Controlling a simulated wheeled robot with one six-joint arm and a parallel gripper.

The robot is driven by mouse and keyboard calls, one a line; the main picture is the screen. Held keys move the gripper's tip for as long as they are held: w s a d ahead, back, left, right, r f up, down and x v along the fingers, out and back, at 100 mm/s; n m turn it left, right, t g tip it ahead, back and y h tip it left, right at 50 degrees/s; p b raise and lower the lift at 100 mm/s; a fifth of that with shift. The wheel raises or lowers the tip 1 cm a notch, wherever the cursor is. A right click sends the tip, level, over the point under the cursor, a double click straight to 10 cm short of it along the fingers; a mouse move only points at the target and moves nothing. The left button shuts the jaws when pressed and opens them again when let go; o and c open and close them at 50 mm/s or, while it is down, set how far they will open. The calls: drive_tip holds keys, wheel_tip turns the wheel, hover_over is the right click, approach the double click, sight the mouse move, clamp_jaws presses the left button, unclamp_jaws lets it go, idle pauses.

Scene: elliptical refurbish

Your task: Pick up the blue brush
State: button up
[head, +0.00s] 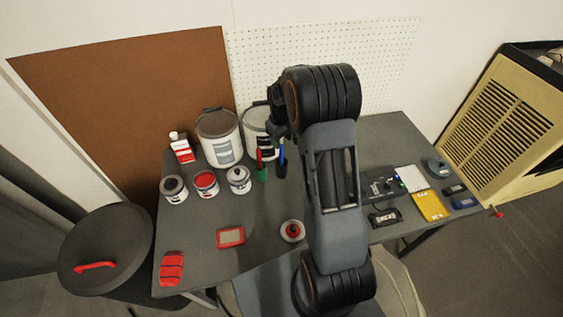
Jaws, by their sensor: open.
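The blue brush (281,154) is a slim upright shape with a dark lower part, on the grey table in front of the paint buckets. My gripper (275,122) is small and dark in the head view, mostly hidden by my own arm. It appears close above the blue brush, apart from it as far as I can see. It is open, with nothing seen in it. A red item (259,156) and a green item (261,174) stand just left of the blue brush.
Two large buckets (219,138) stand behind the brush. Several small cans (205,184) and a red-white bottle (182,148) are to the left. A red-topped can (292,231) is in front. A yellow box (429,205) and small devices lie right. The left front table is partly clear.

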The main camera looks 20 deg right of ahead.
drive_tip(key=p, duration=0.2)
hover_over(281, 164)
drive_tip(key=shift+w+d+f, duration=0.1)
drive_tip(key=shift+w+f, duration=0.05)
drive_tip(key=shift+f, duration=1.55)
drive_tip(key=shift+w+d+f, duration=0.1)
drive_tip(key=shift+f, duration=1.55)
drive_tip(key=shift+b, duration=0.3)
drive_tip(key=shift+c, duration=0.2)
clamp_jaws()
